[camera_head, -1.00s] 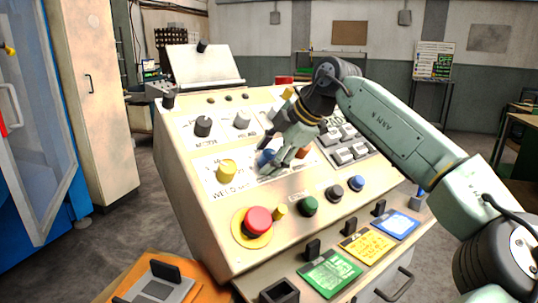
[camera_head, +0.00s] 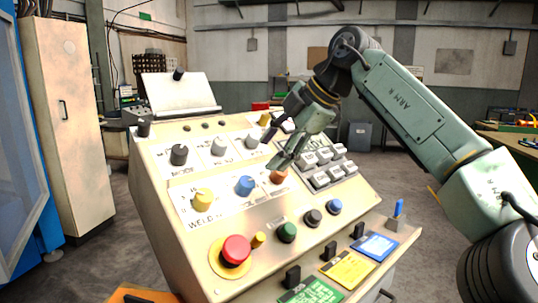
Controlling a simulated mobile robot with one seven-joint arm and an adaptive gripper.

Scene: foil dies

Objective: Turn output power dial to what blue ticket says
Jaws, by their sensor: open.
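A blue ticket (camera_head: 376,246) lies on the front ledge of the cream control panel (camera_head: 170,225); its writing is too small to read. A row of dials on the sloped face holds a yellow dial (camera_head: 203,199), a blue dial (camera_head: 245,186) and a brown-orange dial (camera_head: 278,176). The label under the yellow one begins "WELD"; I cannot tell which dial is output power. My gripper (camera_head: 277,148) is open and empty, with its fingers above and behind the brown-orange dial. Contact is not clear.
A red button (camera_head: 236,250), a green button (camera_head: 287,232) and other knobs stick up in front of the dials. Grey keys (camera_head: 322,167) lie right of my gripper. Black and grey knobs (camera_head: 179,155) stand behind. Green (camera_head: 312,292) and yellow (camera_head: 348,270) tickets lie beside the blue one.

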